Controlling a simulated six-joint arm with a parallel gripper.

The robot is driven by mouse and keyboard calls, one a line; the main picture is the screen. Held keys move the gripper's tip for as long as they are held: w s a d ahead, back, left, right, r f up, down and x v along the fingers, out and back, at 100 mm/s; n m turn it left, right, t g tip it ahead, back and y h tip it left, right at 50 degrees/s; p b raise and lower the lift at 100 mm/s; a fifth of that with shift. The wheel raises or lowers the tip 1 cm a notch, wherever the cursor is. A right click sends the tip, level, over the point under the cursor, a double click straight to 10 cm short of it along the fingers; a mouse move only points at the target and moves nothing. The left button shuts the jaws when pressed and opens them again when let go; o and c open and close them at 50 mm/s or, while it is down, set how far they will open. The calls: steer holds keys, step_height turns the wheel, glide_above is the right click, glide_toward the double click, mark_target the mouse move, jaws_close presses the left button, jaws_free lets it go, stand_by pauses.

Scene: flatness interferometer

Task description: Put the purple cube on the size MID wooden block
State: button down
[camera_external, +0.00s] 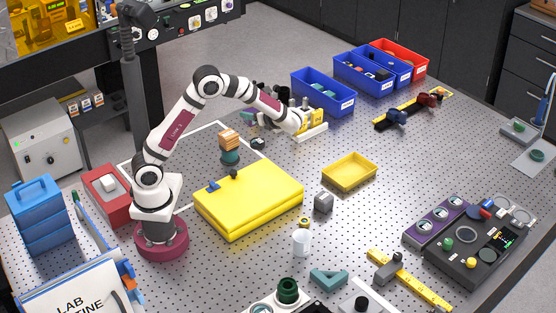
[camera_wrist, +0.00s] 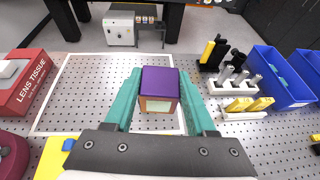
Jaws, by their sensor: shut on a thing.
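My gripper (camera_wrist: 158,76) has teal fingers on either side of the purple cube (camera_wrist: 160,82) in the wrist view, and is shut on it. Just below the purple, a wood-coloured face with a pale panel (camera_wrist: 158,105) shows; I cannot tell whether it touches the cube. In the external view, small wooden pieces (camera_external: 228,139) appear one above the other over a dark teal part, behind the yellow case. No size marking is readable.
A yellow case (camera_external: 248,200) lies in front, with a yellow tray (camera_external: 349,171) to its right. A red lens tissue box (camera_wrist: 22,80) stands left. The white-outlined table area is largely clear.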

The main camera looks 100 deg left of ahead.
steer(key=s+n, duration=0.1)
steer(key=s, duration=0.2)
steer(key=h, duration=0.1)
glide_above(229, 134)
steer(key=shift+g, duration=0.3)
steer(key=f, duration=0.6)
steer(key=shift+w+d+f, duration=0.1)
steer(key=shift+d+f, duration=0.1)
step_height(229, 134, down, 4)
steer(key=shift+a+f, duration=0.15)
steer(key=shift+f, duration=0.1)
steer(key=shift+c, duration=1.1)
jaws_free()
